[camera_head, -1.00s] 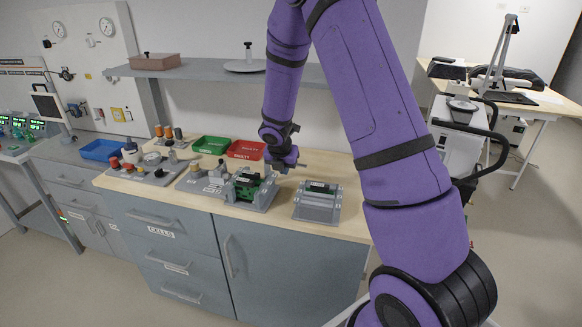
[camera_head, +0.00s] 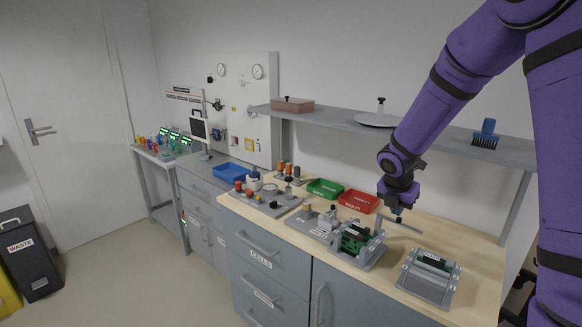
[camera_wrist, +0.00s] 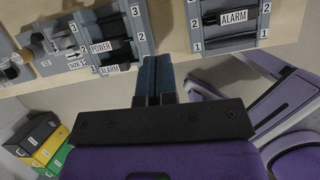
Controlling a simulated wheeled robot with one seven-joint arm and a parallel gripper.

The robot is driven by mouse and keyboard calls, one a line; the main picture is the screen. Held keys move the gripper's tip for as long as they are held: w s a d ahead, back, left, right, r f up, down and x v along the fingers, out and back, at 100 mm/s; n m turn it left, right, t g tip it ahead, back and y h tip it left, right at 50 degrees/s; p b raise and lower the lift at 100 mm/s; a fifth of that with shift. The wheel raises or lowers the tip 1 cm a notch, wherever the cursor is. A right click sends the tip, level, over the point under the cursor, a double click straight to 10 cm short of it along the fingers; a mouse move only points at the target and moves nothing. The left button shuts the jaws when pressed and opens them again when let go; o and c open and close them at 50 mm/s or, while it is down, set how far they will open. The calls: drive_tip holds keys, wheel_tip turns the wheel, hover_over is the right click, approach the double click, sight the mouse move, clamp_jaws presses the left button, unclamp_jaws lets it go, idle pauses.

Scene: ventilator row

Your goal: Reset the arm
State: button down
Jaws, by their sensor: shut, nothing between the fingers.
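My purple arm reaches in from the right in the head view, and my gripper (camera_head: 398,212) hangs above the back of the wooden bench. In the wrist view the gripper's blue-grey fingers (camera_wrist: 155,68) are together, with nothing between them. A grey fixture with a green board (camera_head: 356,240) stands on the bench, left of and nearer than the gripper. A second grey fixture (camera_head: 430,276) stands to the right. In the wrist view the fixtures, with "POWER" and "ALARM" labels (camera_wrist: 232,17), lie at either side of the fingertips.
A green bin (camera_head: 325,188) and a red bin (camera_head: 358,201) stand at the back of the bench. A grey shelf (camera_head: 345,122) above holds a brown box, a white lid and a blue brush (camera_head: 486,134). A waste bin (camera_head: 28,255) stands far left, with open floor before the cabinets.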

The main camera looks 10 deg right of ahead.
drive_tip(key=s+a+r+m+t, duration=0.1)
drive_tip(key=s+a+r+m, duration=0.2)
drive_tip(key=s+r+m, duration=1.2)
drive_tip(key=s+a+r+m+y, duration=0.1)
drive_tip(key=s+a+r+m, duration=0.2)
drive_tip(key=s+m, duration=0.2)
drive_tip(key=s+a+r+m+t+y, duration=0.1)
drive_tip(key=s+m, duration=0.4)
drive_tip(key=s, duration=0.7)
wheel_tip(320, 180, up, 2)
drive_tip(key=shift+s+a+r+m+y, duration=0.15)
drive_tip(key=shift+a+m+y, duration=0.15)
drive_tip(key=shift+a+y, duration=0.5)
